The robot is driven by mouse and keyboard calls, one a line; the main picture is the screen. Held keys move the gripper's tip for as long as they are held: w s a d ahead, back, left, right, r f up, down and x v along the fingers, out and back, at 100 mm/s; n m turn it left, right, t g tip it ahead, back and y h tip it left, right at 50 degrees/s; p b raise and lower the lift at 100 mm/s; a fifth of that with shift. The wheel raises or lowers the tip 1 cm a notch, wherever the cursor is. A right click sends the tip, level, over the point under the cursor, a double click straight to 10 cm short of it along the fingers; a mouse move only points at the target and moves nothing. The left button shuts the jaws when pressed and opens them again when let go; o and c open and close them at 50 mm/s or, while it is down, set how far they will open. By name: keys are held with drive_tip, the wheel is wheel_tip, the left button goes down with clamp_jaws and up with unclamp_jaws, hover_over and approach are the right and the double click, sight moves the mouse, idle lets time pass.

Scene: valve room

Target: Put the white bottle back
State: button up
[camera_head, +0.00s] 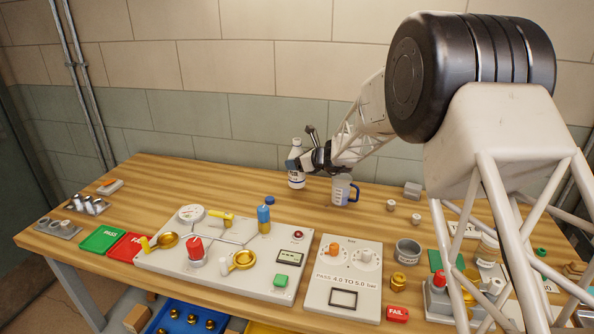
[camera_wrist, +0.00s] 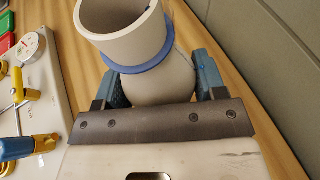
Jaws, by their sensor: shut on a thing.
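In the wrist view, the bottle (camera_wrist: 160,80) sits between the blue fingers of my gripper (camera_wrist: 158,85). Its wide open neck and blue ring face the camera. I cannot tell whether its base touches the table. My gripper hides part of its side.
A clear jug with a blue handle (camera_head: 343,190) stands just right of the bottle. The wall is close behind. Bare table (camera_head: 225,190) lies to the left.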

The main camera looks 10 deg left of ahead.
drive_tip(key=shift+f, duration=1.7)
drive_tip(key=shift+f, duration=0.15)
drive_tip(key=o, duration=1.1)
drive_tip(key=shift+s+d+r, duration=0.15)
drive_tip(key=shift+d+r, duration=0.15)
drive_tip(key=shift+d, duration=0.05)
drive_tip(key=v, duration=1.1)
drive_tip(key=shift+s+d, duration=0.1)
